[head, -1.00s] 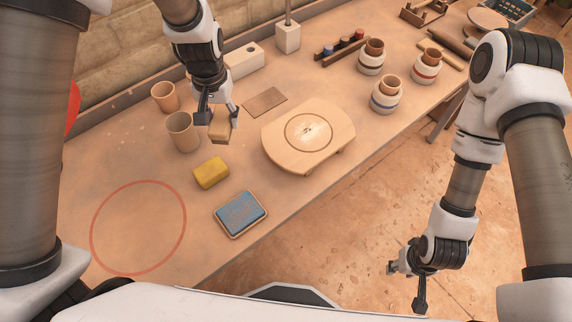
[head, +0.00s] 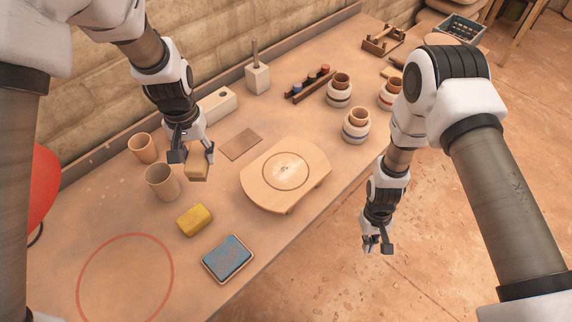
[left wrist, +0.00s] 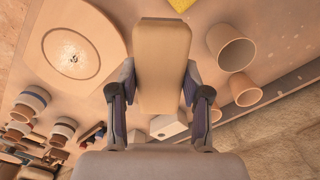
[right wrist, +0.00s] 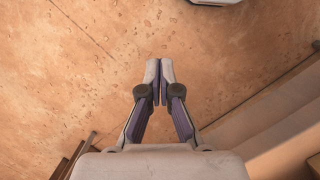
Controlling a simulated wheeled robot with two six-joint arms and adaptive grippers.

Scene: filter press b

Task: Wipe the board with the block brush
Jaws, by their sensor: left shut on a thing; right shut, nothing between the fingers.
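The block brush (head: 198,172) is a plain tan block. My left gripper (head: 190,158) is shut on it and holds it over the table, beside the two clay cups. In the left wrist view the brush (left wrist: 162,65) sits between both fingers. The board (head: 262,194) is a pale wooden slab with rounded ends, lying to the right of the brush. A ring is drawn on it, with a whitish smudge at its centre, also visible in the left wrist view (left wrist: 103,38). My right gripper (head: 377,246) is shut and empty, over the floor off the table's front edge.
Clay cups (head: 162,184) stand left of the brush. A yellow sponge (head: 194,220) and a blue pad in a tray (head: 228,258) lie at the front. A flat brown plate (head: 240,144) lies behind the board. Banded jars (head: 356,126) stand to the right. The red ring area (head: 125,282) is empty.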

